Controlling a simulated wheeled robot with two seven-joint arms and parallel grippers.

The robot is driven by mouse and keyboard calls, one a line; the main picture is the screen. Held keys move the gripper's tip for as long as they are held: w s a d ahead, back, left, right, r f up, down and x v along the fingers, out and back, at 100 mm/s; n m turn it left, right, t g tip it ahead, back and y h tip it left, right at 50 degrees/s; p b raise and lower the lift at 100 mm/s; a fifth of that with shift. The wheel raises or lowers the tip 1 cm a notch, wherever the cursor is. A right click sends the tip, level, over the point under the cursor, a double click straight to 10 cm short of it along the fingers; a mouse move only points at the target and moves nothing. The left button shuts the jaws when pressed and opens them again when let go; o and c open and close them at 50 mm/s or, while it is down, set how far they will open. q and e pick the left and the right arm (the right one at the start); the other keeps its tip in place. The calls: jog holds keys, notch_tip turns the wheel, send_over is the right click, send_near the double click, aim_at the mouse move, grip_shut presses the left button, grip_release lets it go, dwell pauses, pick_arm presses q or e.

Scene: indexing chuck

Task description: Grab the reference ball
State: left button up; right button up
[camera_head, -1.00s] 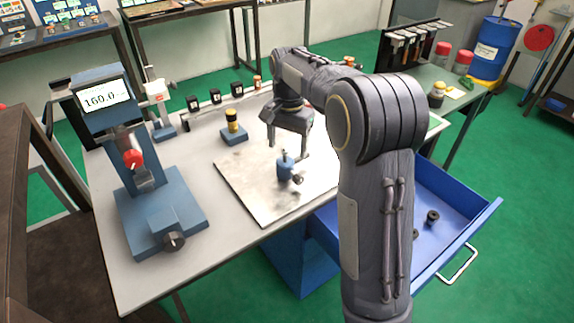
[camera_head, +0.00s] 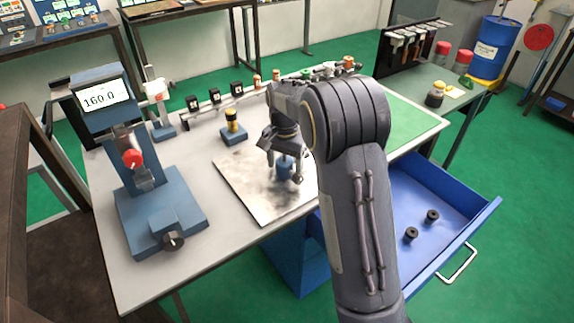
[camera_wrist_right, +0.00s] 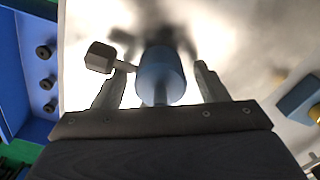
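A blue cylindrical fixture (camera_head: 284,170) stands on the bright metal plate (camera_head: 248,195). In the right wrist view the blue fixture (camera_wrist_right: 163,72) has a grey stem toward the camera and a side arm with a grey faceted knob (camera_wrist_right: 100,57). I cannot make out a clear ball; the fixture's top is partly hidden by my gripper in the head view. My right gripper (camera_wrist_right: 157,78) is open and points down over the fixture. One finger is on each side, with visible gaps. My left gripper is not in view.
A blue measuring stand with a display (camera_head: 102,95) is at the left. An open blue drawer (camera_head: 455,205) with dark round parts is at the right. Several small items line the table's back.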

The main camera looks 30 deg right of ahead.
jog(key=c, duration=1.2)
jog(key=shift+r, duration=0.1)
